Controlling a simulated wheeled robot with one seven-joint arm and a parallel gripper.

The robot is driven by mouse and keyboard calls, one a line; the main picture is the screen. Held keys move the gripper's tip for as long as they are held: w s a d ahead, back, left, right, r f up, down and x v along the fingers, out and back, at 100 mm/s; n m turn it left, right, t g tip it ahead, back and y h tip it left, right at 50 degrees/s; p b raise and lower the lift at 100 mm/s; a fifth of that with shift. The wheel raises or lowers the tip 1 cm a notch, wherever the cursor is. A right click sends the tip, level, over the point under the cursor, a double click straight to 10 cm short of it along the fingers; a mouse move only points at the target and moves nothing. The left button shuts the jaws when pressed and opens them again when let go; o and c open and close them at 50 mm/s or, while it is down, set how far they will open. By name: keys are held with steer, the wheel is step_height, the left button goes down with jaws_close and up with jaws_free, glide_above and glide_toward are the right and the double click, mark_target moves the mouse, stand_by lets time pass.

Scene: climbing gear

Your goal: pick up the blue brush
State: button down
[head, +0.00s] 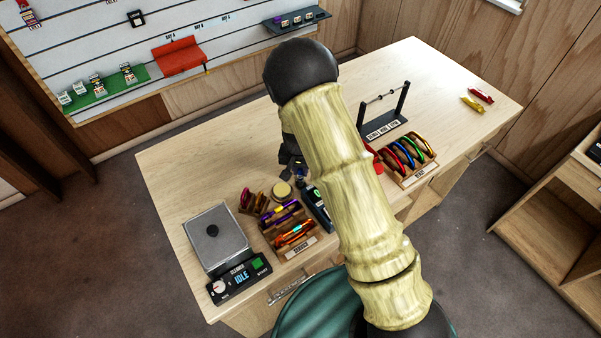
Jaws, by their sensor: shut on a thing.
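My gripper (295,172) is over the middle of the wooden workbench, partly hidden behind my arm. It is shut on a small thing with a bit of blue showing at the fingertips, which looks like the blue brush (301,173). Most of the brush is hidden by the fingers and the arm. I cannot tell whether it touches the bench or is held above it.
The workbench (170,185) carries a cleaner box (216,243) with a lid at left, a rack of orange and purple gear (292,238), a round tan tin (282,190), a black device (317,207), a ring rack (408,158) and a black stand (384,122).

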step_height(320, 180, up, 10)
steer(key=b, duration=0.2)
steer(key=shift+b, duration=0.4)
stand_by(1.8)
